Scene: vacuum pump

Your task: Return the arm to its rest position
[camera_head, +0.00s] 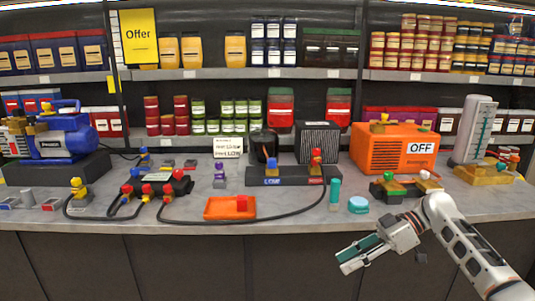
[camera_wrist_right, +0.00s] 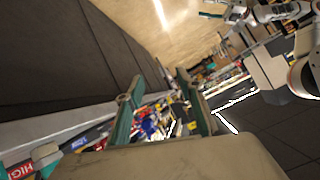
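My right arm comes in from the lower right of the head view. Its gripper (camera_head: 352,256) is in front of the counter's front edge, pointing left, with no object in it. In the right wrist view the two green fingers of this gripper (camera_wrist_right: 160,105) stand apart with a gap between them, so it is open. The gripper does not touch the counter or anything on it that I can see. My left gripper does not show in the head view.
The grey counter (camera_head: 120,217) holds a blue pump (camera_head: 62,140), an orange box marked OFF (camera_head: 385,152), an orange tray (camera_head: 222,212), a teal cylinder (camera_head: 335,192) and a black cable. Stocked shelves (camera_head: 250,74) stand behind.

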